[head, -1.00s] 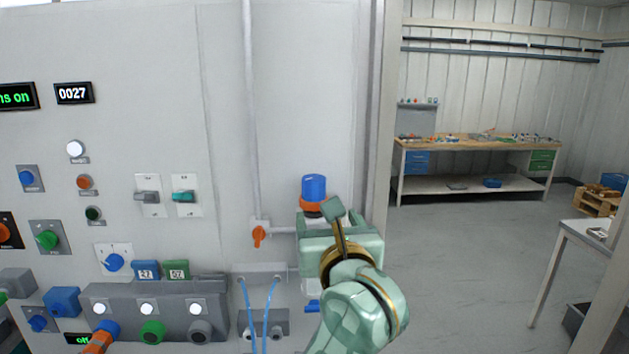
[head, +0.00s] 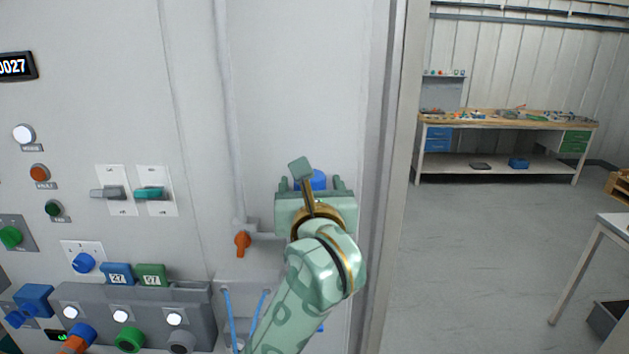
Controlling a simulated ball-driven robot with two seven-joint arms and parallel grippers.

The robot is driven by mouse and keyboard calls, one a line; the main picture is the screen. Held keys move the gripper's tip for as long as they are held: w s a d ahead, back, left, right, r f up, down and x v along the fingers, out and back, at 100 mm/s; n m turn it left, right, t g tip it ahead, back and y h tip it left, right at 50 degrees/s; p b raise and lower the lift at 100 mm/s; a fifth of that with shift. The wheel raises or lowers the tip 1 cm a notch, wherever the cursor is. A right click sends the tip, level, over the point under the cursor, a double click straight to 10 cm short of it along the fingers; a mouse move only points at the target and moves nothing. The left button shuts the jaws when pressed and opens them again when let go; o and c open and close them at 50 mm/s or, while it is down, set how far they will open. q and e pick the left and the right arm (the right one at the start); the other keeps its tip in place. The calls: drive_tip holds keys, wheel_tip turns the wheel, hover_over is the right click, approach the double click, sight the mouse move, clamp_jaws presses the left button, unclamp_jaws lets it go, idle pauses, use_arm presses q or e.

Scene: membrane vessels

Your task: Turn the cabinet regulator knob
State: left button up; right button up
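The regulator knob (head: 318,180) is blue and sits on the cabinet front, mostly hidden behind my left gripper. The orange ring below it is hidden now. My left gripper (head: 311,184) is in front of the knob, with its arm rising from the bottom edge, left of centre. Its fingers stand apart, one on each side of the knob, and appear open. I cannot tell whether they touch it. My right gripper is not in view.
An orange valve handle (head: 242,243) on a grey pipe is close to the left of my arm. Blue hoses (head: 228,317) hang below it. Switches and a grey button box (head: 195,302) fill the left. Open floor (head: 470,260) and a workbench (head: 510,119) lie at right.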

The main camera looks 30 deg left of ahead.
use_arm(q)
drive_tip(key=shift+s, duration=0.15)
drive_tip(key=shift+r, duration=0.1)
drive_tip(key=c, duration=1)
drive_tip(key=shift+s+a+m+t+h+b, duration=0.1)
drive_tip(key=shift+m+t+h+b, duration=0.3)
drive_tip(key=shift+h, duration=0.2)
drive_tip(key=shift+s+a+m+t+h+b, duration=0.1)
drive_tip(key=shift+m+t+h+b, duration=0.15)
drive_tip(key=shift+m+h, duration=0.3)
drive_tip(key=shift+m+t+h+b, duration=0.4)
drive_tip(key=shift+m+t+h, duration=0.35)
drive_tip(key=shift+h, duration=0.6)
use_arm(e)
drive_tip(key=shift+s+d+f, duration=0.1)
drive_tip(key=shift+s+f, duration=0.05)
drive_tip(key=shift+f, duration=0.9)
use_arm(q)
drive_tip(key=o, duration=1)
drive_tip(key=shift+w, duration=0.1)
